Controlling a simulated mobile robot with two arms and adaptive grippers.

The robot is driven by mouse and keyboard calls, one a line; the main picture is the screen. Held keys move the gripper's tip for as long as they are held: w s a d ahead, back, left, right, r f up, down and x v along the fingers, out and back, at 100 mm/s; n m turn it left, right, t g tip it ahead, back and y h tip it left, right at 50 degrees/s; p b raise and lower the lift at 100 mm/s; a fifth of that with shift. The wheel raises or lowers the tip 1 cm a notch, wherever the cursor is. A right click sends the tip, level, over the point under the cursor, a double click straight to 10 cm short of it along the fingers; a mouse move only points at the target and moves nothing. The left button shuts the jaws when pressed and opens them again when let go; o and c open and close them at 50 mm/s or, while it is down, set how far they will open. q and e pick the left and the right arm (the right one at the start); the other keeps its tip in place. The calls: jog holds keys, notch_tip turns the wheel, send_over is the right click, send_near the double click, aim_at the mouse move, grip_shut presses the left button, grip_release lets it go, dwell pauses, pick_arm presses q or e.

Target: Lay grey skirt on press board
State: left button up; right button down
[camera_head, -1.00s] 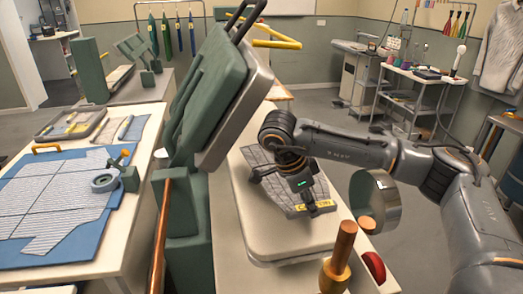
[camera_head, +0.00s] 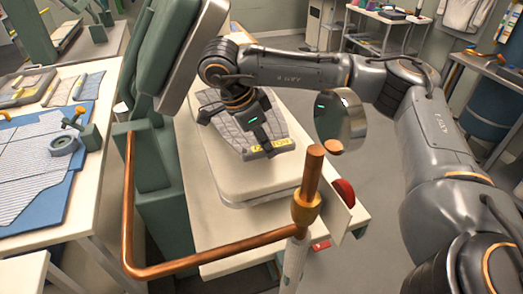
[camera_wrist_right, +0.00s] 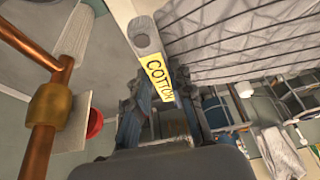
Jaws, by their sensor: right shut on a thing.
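The grey skirt (camera_head: 228,130), checked with dark lines, is spread over the far part of the cream press board (camera_head: 215,180). A yellow label reading COTTON (camera_wrist_right: 158,78) is at its near edge. My right gripper (camera_head: 266,143) is over that near edge by the label, shut on the skirt. In the right wrist view the skirt (camera_wrist_right: 235,42) extends from the fingers (camera_wrist_right: 165,110) to the upper right. The arm hides part of the skirt. I cannot tell whether the held edge touches the board. My left gripper is not in view.
The raised green press head (camera_head: 175,50) stands left of the board. A red button (camera_head: 343,192) and round metal part (camera_head: 340,120) are right. A table with blue mat (camera_head: 35,160) stands left.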

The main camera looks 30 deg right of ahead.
jog(key=p, duration=0.1)
send_over(269, 167)
jog(key=a, duration=0.2)
notch_tip(269, 167, down, 5)
jog(key=shift+s+d+f, duration=0.1)
jog(key=shift+d, duration=0.05)
jog(key=f, duration=0.1)
jog(key=f+p, duration=0.1)
jog(key=f, duration=0.1)
jog(key=shift+w+d+p, duration=0.2)
jog(key=shift+w+p, duration=0.05)
jog(key=shift+p, duration=0.15)
jog(key=shift+f, duration=0.4)
jog(key=shift+f, duration=0.15)
jog(key=c, duration=1.2)
grip_release()
jog(key=shift+o, duration=0.2)
